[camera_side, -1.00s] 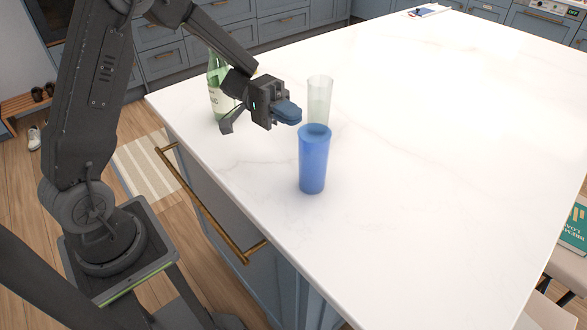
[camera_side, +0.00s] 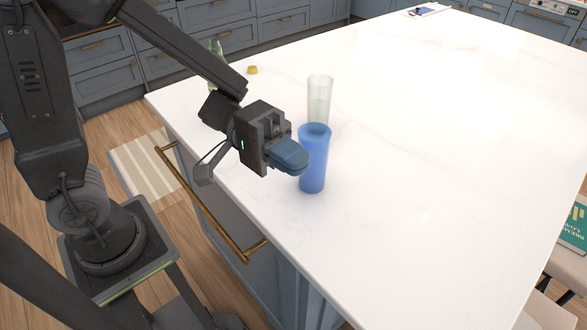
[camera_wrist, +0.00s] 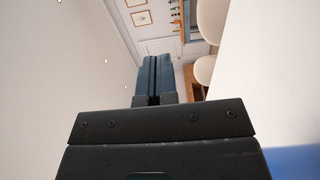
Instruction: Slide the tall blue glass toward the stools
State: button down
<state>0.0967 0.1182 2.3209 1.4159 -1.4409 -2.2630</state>
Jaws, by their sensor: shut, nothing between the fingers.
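The tall blue glass (camera_side: 314,165) stands upright on the white countertop, near the island's edge, in the side view. A blue patch, apparently the same glass (camera_wrist: 295,163), shows at the lower right of the wrist view. My gripper (camera_side: 294,160) is shut and empty, its blue-grey fingers overlapping the glass's left edge in the side view. I cannot tell whether they touch it. The closed fingers also show in the wrist view (camera_wrist: 153,75). White stools (camera_side: 547,312) stand at the lower right of the side view, and two pale seats (camera_wrist: 212,20) show in the wrist view.
A clear, greenish glass (camera_side: 319,98) stands just behind the blue one. A green bottle (camera_side: 215,50) is mostly hidden behind my arm, with a small yellow object (camera_side: 252,70) nearby. The countertop (camera_side: 430,170) is clear to the right of the blue glass.

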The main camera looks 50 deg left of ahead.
jog(key=shift+s+d, duration=0.9)
jog(key=shift+d, duration=0.2)
jog(key=c, duration=1.8)
grip_release()
